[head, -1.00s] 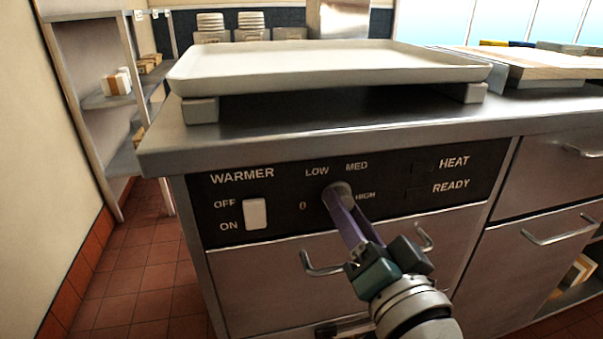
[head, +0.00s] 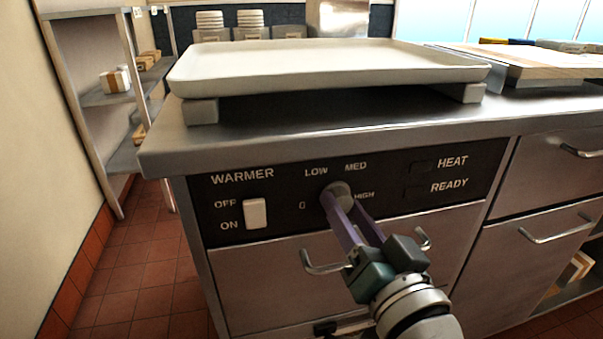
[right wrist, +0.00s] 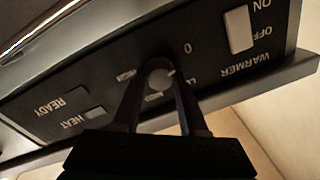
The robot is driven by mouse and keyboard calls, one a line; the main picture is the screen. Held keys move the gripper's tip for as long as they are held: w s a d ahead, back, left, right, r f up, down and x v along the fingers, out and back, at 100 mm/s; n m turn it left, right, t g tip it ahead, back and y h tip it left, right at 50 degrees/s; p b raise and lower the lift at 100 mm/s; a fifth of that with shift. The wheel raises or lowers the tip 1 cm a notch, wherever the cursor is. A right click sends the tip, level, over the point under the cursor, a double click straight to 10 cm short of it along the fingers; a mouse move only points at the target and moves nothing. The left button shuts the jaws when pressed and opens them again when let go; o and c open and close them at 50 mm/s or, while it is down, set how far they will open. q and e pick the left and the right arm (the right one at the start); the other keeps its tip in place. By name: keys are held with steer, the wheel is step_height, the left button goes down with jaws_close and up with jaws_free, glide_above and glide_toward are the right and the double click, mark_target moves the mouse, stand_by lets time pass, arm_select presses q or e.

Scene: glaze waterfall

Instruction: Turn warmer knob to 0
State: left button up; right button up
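The warmer knob (head: 342,190) is a round grey dial on the black control panel, among the labels 0, LOW, MED and HIGH. My right gripper (head: 340,204) reaches it from the front, its two purple fingers apart with a gap between them. In the right wrist view the knob (right wrist: 160,74) shows between the fingertips (right wrist: 160,85), one finger on each side. Contact with the knob cannot be told. The fingers partly hide the dial, and its pointer setting is not clear. My left gripper is not in view.
A white OFF/ON rocker switch (head: 256,213) sits left of the knob. A large pale tray (head: 320,65) stands on the counter above. Floor at the left is clear.

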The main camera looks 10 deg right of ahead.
steer(key=o, duration=0.4)
steer(key=s, duration=0.3)
steer(key=s+p, duration=0.1)
steer(key=s, duration=0.2)
steer(key=s+d+p, duration=0.1)
steer(key=s, duration=0.3)
steer(key=shift+f, duration=0.2)
steer(key=shift+w+a+r, duration=0.1)
